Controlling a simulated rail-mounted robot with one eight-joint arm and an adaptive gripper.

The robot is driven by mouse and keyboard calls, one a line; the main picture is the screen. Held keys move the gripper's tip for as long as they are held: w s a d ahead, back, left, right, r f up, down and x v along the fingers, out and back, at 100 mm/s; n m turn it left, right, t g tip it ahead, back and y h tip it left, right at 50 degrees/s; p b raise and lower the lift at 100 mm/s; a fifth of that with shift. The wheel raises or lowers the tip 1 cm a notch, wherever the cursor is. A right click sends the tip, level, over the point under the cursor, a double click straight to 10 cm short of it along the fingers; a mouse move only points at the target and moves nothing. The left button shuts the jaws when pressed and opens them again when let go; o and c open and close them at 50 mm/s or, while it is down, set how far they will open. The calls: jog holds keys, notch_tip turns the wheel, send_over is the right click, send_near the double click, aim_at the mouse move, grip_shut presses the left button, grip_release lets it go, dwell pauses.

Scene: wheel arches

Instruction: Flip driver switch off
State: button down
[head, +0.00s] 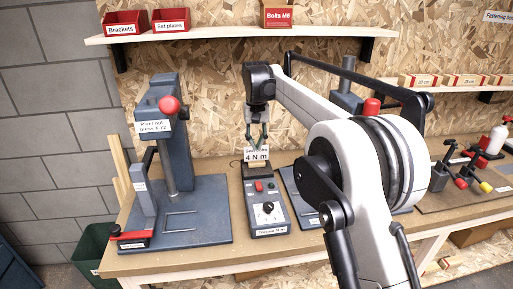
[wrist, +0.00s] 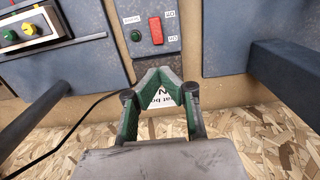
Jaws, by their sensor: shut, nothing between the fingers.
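The driver's control box (head: 268,217) stands on the bench with a dial on its face. Its red switch (head: 259,186) is near the top, and the red switch also shows in the wrist view (wrist: 156,30) beside a small green lamp (wrist: 136,35). I cannot tell which way the switch is tipped. My gripper (head: 258,148) is above the box's back end, in front of a "4 N m" sign (head: 256,156). In the wrist view my gripper (wrist: 158,72) has its green fingers shut and empty, with the tips just short of the switch, apart from it in the picture.
A blue-grey rivet nut press (head: 180,150) with a red ball handle (head: 169,105) stands left of the box. Another grey plate lies to the right, partly hidden by my arm. Red bins (head: 125,22) sit on the upper shelf. A cable (wrist: 70,130) runs near the box.

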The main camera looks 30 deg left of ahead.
aim_at(260, 185)
jog(key=shift+s+d+r+g+h+p, duration=0.3)
jog(key=shift+d+g+h+p, duration=0.15)
jog(key=shift+d+g, duration=0.1)
jog(key=shift+f, duration=0.15)
jog(key=f, duration=0.4)
jog(key=s+f+p, duration=0.1)
jog(key=f, duration=0.4)
jog(key=d+f, duration=0.1)
jog(key=f, duration=0.3)
jog(key=shift+s+d+f+p, duration=0.1)
jog(key=shift+s+f+p, duration=0.2)
jog(key=shift+s+p, duration=0.05)
